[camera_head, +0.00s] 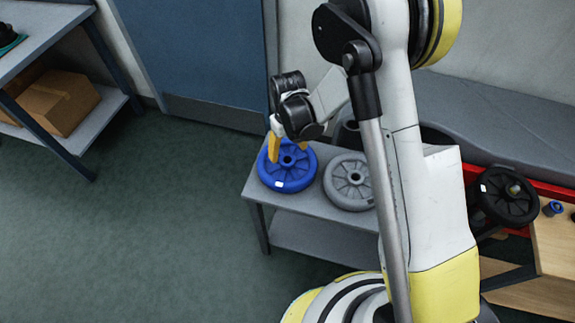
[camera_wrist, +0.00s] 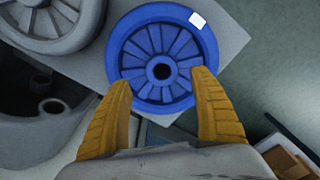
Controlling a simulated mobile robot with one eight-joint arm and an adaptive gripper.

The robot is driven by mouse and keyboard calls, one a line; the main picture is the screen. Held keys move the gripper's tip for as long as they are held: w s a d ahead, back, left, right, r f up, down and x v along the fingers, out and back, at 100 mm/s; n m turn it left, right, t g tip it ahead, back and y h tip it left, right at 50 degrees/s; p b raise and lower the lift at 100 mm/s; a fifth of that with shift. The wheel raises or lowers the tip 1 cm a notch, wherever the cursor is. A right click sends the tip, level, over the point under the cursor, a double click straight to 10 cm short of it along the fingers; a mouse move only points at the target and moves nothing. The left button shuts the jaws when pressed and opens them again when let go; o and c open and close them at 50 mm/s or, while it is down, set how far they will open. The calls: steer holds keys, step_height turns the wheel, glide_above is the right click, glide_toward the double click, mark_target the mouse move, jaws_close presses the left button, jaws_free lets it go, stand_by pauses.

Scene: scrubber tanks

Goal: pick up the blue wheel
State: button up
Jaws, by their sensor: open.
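The blue wheel (camera_head: 289,176) lies flat on a low grey table (camera_head: 312,206), near its left end, with a small white label on its rim. It also shows in the wrist view (camera_wrist: 139,39), with spokes and a dark centre hole. My gripper (camera_head: 274,152) is just above the back left part of the wheel. In the wrist view my gripper's yellow fingers (camera_wrist: 162,102) are spread apart and empty, with their tips overlapping the wheel's near part. I cannot tell whether they touch it.
A grey wheel (camera_head: 349,182) lies right beside the blue one. A black wheel (camera_head: 505,195) is further right, near a red bin and wooden surface. A shelf (camera_head: 40,40) with a cardboard box (camera_head: 58,101) stands at the left. The green floor in front is clear.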

mark_target(287, 160)
steer(key=f+b, duration=0.1)
steer(key=f, duration=0.3)
steer(key=shift+s+a+f+b, duration=0.1)
steer(key=shift+s+f+b, duration=0.1)
steer(key=shift+f+b, duration=0.2)
steer(key=shift+r, duration=0.1)
steer(key=c, duration=1.5)
steer(key=shift+r, duration=0.1)
